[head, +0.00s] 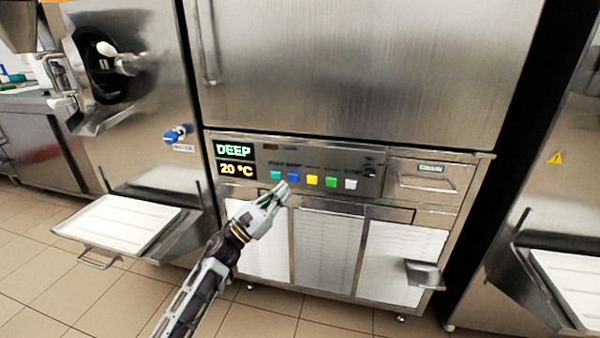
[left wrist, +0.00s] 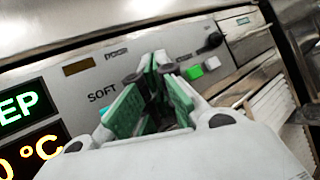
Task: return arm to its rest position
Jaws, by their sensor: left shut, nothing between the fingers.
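My left gripper (head: 275,195) is raised in front of the freezer's control panel (head: 325,164), its tips just below the row of coloured buttons. Its fingers are shut with nothing between them; in the left wrist view the green-padded fingers (left wrist: 160,72) stand before the panel and hide part of the button row. I cannot tell whether the tips touch the panel. The display (head: 235,160) reads DEEP and 20 °C. A teal button (head: 276,175), a blue button (head: 293,177) and a yellow button (head: 312,180) show beside the tips. My right gripper is not in view.
A white tray (head: 82,246) juts out at the left under a machine with a blue-handled valve (head: 176,134). A drain drawer (head: 430,182) and a small metal spout (head: 424,273) are at the right of the freezer. Tiled floor (head: 262,318) is open in front.

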